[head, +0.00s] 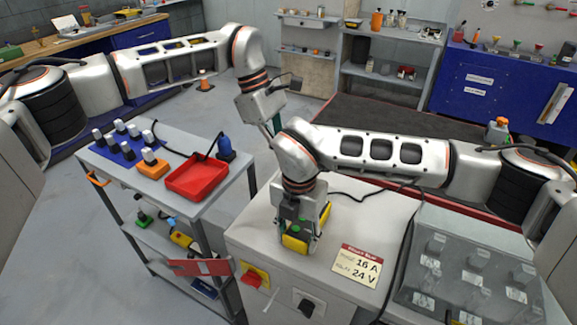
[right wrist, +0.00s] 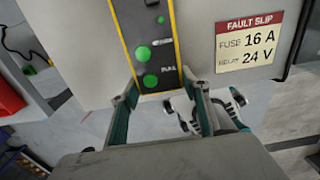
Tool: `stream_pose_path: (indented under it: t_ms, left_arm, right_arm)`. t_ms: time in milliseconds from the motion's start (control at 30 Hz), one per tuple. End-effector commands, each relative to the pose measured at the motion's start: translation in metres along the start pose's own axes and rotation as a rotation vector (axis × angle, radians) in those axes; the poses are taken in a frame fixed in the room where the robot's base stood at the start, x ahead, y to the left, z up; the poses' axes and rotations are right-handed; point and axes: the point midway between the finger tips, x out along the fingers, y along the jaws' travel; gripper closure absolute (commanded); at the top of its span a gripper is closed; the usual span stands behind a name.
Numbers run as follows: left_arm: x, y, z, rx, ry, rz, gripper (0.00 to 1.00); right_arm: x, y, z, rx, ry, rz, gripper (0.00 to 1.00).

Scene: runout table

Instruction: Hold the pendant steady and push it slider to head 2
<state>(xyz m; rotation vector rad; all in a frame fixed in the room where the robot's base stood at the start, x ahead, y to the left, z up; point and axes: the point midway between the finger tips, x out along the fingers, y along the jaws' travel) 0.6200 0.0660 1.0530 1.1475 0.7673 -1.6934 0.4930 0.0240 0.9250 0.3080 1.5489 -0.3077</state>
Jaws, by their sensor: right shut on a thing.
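The pendant (head: 295,243) is a yellow and dark box with green buttons on the pale cabinet top.
A fault slip (head: 357,266) reading 16 A and 24 V lies right of the pendant. A red switch (head: 254,279) and a black knob (head: 307,305) are on the cabinet front. A cart with a red tray (head: 197,178) stands left. A dark cable runs across the cabinet top.

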Motion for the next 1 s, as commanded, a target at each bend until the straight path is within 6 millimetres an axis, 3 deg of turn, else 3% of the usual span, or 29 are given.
stream_pose_path:
  t_ms: [400, 433, 500, 833, 1000]
  left_arm:
    - [-0.002, 0.000, 0.000, -0.001, 0.000, 0.000, 1.00]
    - [-0.002, 0.000, 0.000, -0.001, 0.000, 0.000, 1.00]
    - [-0.002, 0.000, 0.000, -0.001, 0.000, 0.000, 1.00]
    - [-0.002, 0.000, 0.000, -0.001, 0.000, 0.000, 1.00]
    - [-0.002, 0.000, 0.000, -0.001, 0.000, 0.000, 1.00]
  right_arm:
    - [-0.001, 0.000, 0.000, 0.000, -0.001, 0.001, 0.94]
    - [-0.001, 0.000, 0.000, 0.000, -0.001, 0.001, 0.47]
    - [-0.001, 0.000, 0.000, 0.000, -0.001, 0.001, 0.35]
    - [-0.001, 0.000, 0.000, 0.000, -0.001, 0.000, 0.35]
    - [-0.017, 0.001, 0.001, 0.000, -0.002, 0.002, 0.35]
